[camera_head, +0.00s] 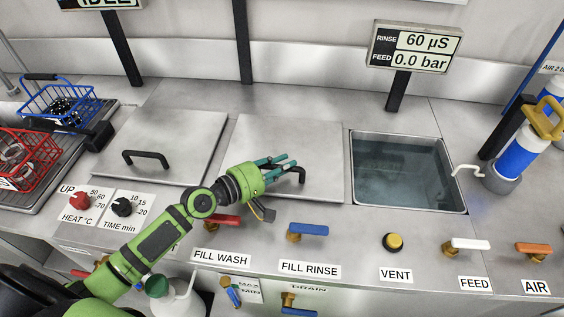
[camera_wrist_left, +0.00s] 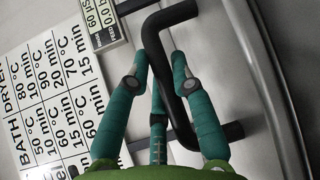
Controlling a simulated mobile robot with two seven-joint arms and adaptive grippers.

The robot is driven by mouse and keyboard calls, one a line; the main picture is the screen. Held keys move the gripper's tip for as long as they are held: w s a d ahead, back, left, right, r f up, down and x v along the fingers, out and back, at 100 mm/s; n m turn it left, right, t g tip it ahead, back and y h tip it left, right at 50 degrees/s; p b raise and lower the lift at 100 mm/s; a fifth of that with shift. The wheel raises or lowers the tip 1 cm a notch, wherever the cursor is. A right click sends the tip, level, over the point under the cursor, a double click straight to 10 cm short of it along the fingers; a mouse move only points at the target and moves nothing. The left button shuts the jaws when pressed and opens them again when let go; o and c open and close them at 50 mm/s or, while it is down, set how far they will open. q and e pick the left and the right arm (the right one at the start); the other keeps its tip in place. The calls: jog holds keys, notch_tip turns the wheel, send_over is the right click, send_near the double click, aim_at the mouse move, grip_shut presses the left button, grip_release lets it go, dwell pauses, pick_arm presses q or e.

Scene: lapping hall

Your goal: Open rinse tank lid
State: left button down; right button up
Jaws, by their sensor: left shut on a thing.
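A flat grey lid (camera_head: 295,135) lies level on the steel bench, just left of an open tank (camera_head: 405,168) with clear water in it. The lid's black bar handle (camera_head: 301,177) is at its front and also shows large in the left wrist view (camera_wrist_left: 172,20). My left gripper (camera_head: 282,170), with green fingers, reaches over the lid's front edge and is shut on this handle. In the left wrist view its fingers (camera_wrist_left: 160,75) close around the bar. My right gripper is not in view.
Another lid (camera_head: 158,140) with a black handle lies to the left. Red (camera_head: 222,221) and blue (camera_head: 308,230) valve levers and a yellow button (camera_head: 393,242) line the front. Wire baskets (camera_head: 58,102) stand at left. A blue-white bottle (camera_head: 517,155) stands right of the tank.

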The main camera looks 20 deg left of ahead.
pick_arm(q)
jog(key=shift+w+a+r+p, duration=0.1)
jog(key=shift+w+r+p, duration=0.15)
jog(key=shift+r+p, duration=0.65)
jog(key=w+a+r+n+g+p, duration=0.1)
jog(key=w+r+n+g+p, duration=0.1)
jog(key=w+r+p, duration=0.5)
jog(key=shift+w+a+r+n+g+y+p, duration=0.15)
jog(key=shift+a+r+n+g+y+p, duration=0.4)
jog(key=shift+r+p, duration=3.3)
jog(key=f+p, duration=0.2)
jog(key=shift+d+f+p, duration=0.3)
jog(key=shift+f+p, duration=0.1)
